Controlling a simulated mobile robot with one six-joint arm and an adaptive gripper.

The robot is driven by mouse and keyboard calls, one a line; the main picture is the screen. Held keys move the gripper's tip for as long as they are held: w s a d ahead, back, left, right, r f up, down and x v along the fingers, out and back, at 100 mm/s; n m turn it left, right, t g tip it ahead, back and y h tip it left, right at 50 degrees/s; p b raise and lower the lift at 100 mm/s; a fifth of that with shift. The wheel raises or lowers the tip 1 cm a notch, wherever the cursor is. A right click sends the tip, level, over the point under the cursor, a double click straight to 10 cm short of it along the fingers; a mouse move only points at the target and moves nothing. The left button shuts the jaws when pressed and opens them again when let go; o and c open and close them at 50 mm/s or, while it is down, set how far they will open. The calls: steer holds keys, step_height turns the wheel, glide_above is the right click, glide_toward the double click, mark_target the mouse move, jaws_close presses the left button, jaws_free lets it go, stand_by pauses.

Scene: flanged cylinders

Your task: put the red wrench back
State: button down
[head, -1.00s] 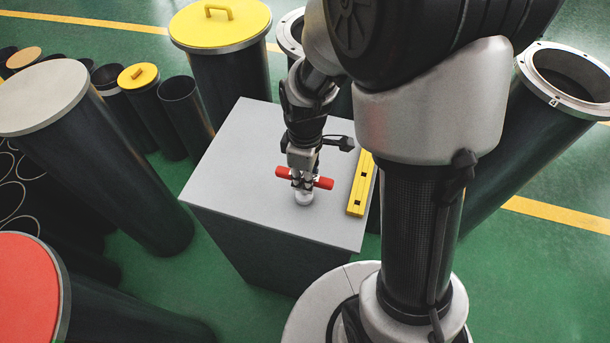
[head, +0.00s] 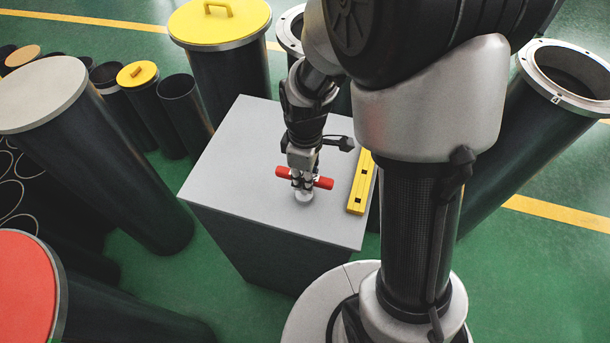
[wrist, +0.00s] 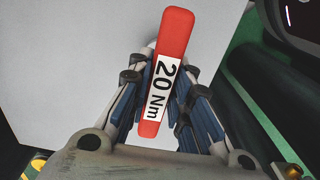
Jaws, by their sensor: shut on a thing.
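The red wrench (head: 321,182) is a short red bar, and my gripper (head: 303,184) is shut on it around its middle. In the wrist view the red wrench (wrist: 177,32) lies between the blue-padded fingers of my gripper (wrist: 158,100), with a white label reading "20 Nm". A small round light-grey piece (head: 304,197) shows just below the fingers, over the grey pedestal top (head: 240,150). I cannot tell whether it is part of the wrench or whether it touches the top.
A yellow bar with dark square marks (head: 361,183) lies near the pedestal's right edge. Dark flanged cylinders stand around, one with a yellow handled lid (head: 220,25), one with a red lid (head: 25,290) and an open one (head: 570,75) at right. The pedestal's left part is bare.

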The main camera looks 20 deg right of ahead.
steer(key=c, duration=1.4)
jaws_free()
step_height(320, 180, up, 12)
steer(key=shift+s, duration=0.1)
steer(key=s+r+m+t+b, duration=0.2)
steer(key=s+m+t+b, duration=0.2)
steer(key=s+m, duration=0.6)
steer(key=s+b, duration=0.1)
steer(key=s, duration=0.3)
steer(key=shift+s+r+m+t+b, duration=0.3)
steer(key=shift+s+r+m, duration=0.05)
steer(key=shift+s+m, duration=0.05)
